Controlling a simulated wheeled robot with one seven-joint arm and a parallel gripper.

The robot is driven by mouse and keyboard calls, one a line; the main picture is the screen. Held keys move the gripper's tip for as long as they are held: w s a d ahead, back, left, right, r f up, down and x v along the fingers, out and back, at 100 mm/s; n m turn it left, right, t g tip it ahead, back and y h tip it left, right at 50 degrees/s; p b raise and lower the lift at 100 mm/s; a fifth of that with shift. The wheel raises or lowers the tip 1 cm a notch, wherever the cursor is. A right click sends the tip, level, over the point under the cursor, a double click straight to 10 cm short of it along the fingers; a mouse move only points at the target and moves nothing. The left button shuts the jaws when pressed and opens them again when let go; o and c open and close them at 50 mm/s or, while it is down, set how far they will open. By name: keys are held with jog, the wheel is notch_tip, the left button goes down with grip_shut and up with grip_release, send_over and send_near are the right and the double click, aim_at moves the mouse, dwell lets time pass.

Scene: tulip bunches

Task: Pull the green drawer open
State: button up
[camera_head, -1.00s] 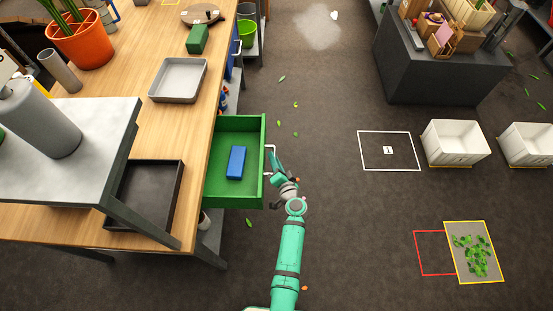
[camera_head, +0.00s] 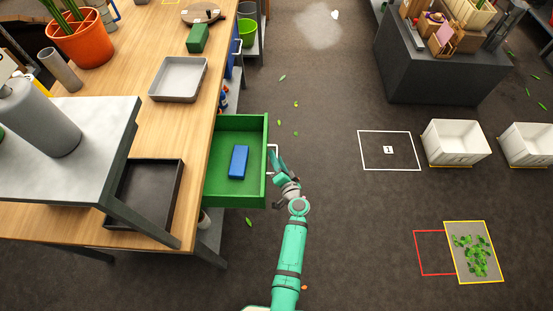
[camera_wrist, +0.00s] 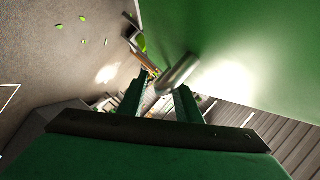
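The green drawer (camera_head: 216,183) stands pulled out from the wooden workbench, toward the right. A blue block (camera_head: 238,160) lies inside it. The pale handle (camera_head: 271,150) is on the drawer's outer face and shows as a metal bar in the wrist view (camera_wrist: 178,74). My gripper (camera_head: 276,160) is at this handle, just outside the drawer front. The exact finger contact is hard to see. The drawer's green front fills the upper right there.
The workbench (camera_head: 160,75) holds a grey tray (camera_head: 180,78), a dark tray (camera_head: 146,190) and a green block (camera_head: 197,38). A green bucket (camera_head: 247,32) stands beyond the drawer.

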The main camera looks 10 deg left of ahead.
jog(key=v, duration=1)
jog(key=shift+s, duration=0.25)
jog(key=shift+d, duration=0.1)
jog(key=s+d+n+g+h, duration=0.1)
jog(key=s+d+h, duration=0.15)
jog(key=s, duration=0.85)
jog(key=s+d+n+h, duration=0.1)
jog(key=s+h, duration=0.2)
jog(key=s, duration=0.8)
jog(key=s+a+r+n+t, duration=0.1)
jog(key=s+r+n, duration=0.1)
jog(key=s+r, duration=0.4)
jog(key=s+a+r+n+t, duration=0.1)
jog(key=s+r, duration=0.6)
jog(key=r, duration=0.7)
jog(key=shift+r+n+h, duration=0.15)
jog(key=shift+n+h, duration=0.3)
jog(key=shift+n, duration=0.35)
